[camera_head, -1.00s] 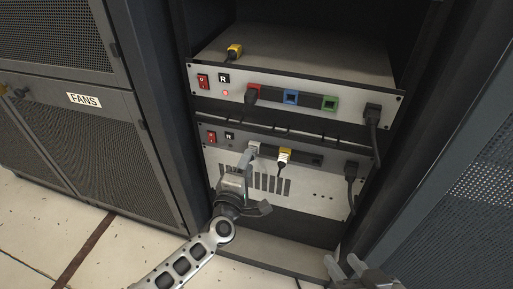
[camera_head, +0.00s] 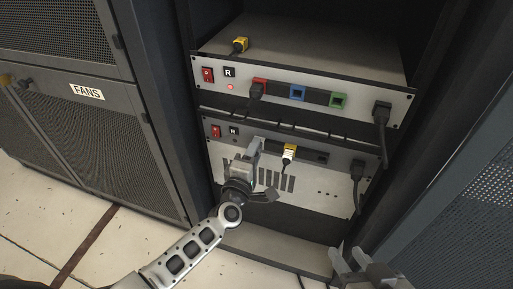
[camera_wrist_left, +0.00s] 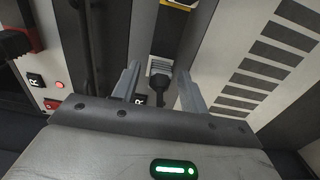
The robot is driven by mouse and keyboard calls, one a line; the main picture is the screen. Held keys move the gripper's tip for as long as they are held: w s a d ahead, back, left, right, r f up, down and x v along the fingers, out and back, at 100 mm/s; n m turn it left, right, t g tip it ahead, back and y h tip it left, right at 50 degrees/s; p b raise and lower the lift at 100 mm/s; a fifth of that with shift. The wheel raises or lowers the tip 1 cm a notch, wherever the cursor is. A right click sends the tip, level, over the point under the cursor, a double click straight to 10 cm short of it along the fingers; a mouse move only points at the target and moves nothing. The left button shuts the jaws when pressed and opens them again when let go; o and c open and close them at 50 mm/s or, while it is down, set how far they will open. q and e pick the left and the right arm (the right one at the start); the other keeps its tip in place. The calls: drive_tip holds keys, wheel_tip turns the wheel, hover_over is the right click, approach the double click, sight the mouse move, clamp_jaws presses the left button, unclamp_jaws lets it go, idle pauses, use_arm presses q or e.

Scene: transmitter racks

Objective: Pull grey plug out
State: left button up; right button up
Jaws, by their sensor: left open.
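The grey plug (camera_wrist_left: 160,68) shows in the left wrist view as a ridged grey body with a black cable. It lies in the gap between the two fingertips of my left gripper (camera_wrist_left: 159,78), which is open; I cannot tell whether a finger touches it. In the head view my left gripper (camera_head: 254,148) is at the lower rack unit (camera_head: 335,176) and hides the grey plug. My right gripper (camera_head: 347,257) is low in front of the rack, its fingers apart and empty.
Black plugs (camera_head: 357,170) are at the right ends of both units. The upper unit (camera_head: 210,88) has red, blue and green ports. A loose yellow plug (camera_head: 240,44) lies on top.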

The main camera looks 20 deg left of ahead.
idle(0.4)
use_arm(q)
clamp_jaws()
drive_tip(key=s+p, duration=0.1)
drive_tip(key=s, duration=0.5)
idle(1.0)
drive_tip(key=shift+s+f, duration=0.1)
drive_tip(key=shift+f, duration=0.1)
